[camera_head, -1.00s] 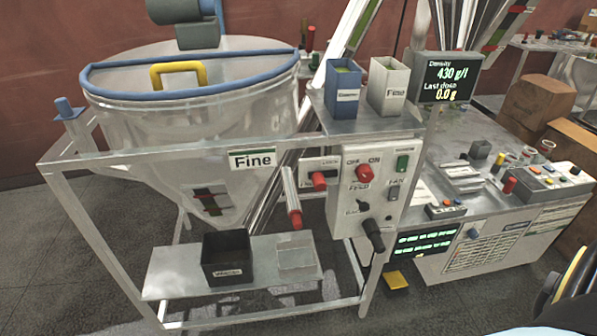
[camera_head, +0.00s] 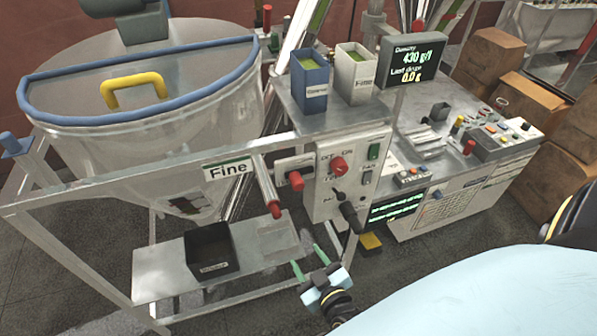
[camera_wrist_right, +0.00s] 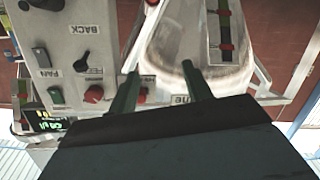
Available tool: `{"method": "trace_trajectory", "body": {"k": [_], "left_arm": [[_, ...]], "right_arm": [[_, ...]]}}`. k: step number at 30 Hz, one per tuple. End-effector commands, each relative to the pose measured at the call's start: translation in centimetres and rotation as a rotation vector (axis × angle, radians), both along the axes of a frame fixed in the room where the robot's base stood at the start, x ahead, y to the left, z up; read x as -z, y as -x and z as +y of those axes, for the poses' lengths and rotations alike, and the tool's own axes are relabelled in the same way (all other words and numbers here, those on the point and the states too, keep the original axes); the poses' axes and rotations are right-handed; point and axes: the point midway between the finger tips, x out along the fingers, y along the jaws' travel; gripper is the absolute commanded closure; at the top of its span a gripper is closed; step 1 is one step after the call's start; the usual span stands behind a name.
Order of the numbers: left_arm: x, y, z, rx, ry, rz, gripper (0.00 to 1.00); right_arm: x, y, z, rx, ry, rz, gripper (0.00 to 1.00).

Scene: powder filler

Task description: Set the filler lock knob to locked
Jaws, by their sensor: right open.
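The red lock knob (camera_head: 296,180) sits on a small plate (camera_head: 290,163) left of the white control panel. In the wrist view a red knob (camera_wrist_right: 143,96) shows close behind one finger, partly hidden. My right gripper (camera_head: 308,260) is open and empty, with two green fingers, below and in front of the panel in the head view. Its fingers (camera_wrist_right: 160,72) also show apart in the wrist view. The plate's lettering is too small to read, so I cannot tell the knob's setting. My left gripper is not in view.
The control panel (camera_head: 328,205) carries another red knob (camera_head: 339,165), a black lever and a black handle (camera_head: 351,217). A red-tipped rod (camera_head: 268,190) hangs left of the lock knob. A black bin (camera_head: 211,252) stands on the lower shelf (camera_head: 160,275). The hopper (camera_head: 140,130) fills the left.

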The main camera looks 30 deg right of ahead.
Motion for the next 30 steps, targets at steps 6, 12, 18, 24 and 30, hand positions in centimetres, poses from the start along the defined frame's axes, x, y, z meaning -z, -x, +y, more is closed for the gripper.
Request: {"method": "trace_trajectory", "body": {"k": [6, 12, 18, 24, 30], "left_arm": [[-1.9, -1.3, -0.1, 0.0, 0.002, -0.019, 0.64], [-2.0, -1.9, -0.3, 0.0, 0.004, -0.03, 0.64], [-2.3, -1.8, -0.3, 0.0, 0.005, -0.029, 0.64], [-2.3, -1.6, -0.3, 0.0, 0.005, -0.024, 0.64], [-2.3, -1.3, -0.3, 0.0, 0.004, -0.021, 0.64]], "right_arm": [[-9.5, -1.2, -2.7, 0.107, 0.072, -0.188, 0.51], [-10.5, -2.7, -3.4, 0.122, 0.084, -0.215, 0.51], [-10.6, -6.6, -4.3, 0.12, 0.083, -0.215, 0.51], [-10.5, -10.6, -5.2, 0.12, 0.083, -0.213, 0.51], [-10.3, -13.3, -5.9, 0.118, 0.082, -0.21, 0.51]]}}
